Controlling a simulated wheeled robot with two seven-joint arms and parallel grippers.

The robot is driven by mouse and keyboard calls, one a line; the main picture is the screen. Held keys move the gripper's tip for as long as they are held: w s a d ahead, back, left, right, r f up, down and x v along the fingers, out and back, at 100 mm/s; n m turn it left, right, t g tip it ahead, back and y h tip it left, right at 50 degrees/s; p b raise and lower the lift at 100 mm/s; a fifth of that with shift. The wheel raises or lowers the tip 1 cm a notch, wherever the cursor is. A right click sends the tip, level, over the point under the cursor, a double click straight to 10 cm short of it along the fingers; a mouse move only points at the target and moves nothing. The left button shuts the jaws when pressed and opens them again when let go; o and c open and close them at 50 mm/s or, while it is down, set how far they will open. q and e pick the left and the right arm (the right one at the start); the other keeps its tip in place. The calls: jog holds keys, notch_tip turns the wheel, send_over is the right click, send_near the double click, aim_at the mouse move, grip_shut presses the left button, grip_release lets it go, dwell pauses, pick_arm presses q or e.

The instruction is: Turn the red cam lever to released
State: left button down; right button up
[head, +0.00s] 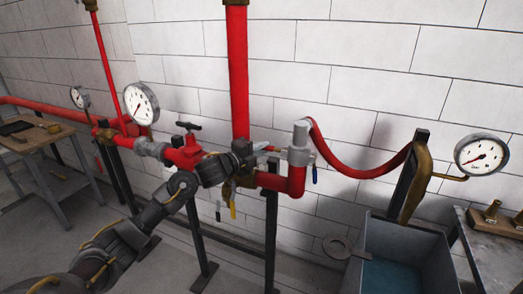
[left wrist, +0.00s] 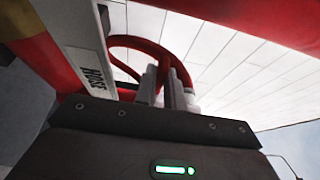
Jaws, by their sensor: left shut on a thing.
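The grey cam coupling (head: 300,146) stands at the end of the red pipe, where the red hose (head: 345,165) begins. A small red piece, which looks like the cam lever (head: 272,149), shows between the coupling and my left gripper (head: 259,154). My left gripper reaches in from the left, beside the vertical red pipe, and is shut on the lever. In the left wrist view its grey fingers (left wrist: 166,88) are close together in front of the red hose (left wrist: 150,43). The gripped part of the lever is mostly hidden. My right gripper is out of view.
A vertical red pipe (head: 238,70) rises just behind my left gripper. A red valve with a black handwheel (head: 188,126) is close to my left arm. A grey tub (head: 398,240) stands at the right.

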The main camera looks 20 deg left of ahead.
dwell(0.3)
pick_arm(q)
jog(key=c, duration=1.8)
grip_release()
jog(key=shift+o, duration=0.2)
jog(key=b+v, duration=0.3)
jog(key=v, duration=0.7)
jog(key=shift+s, duration=0.35)
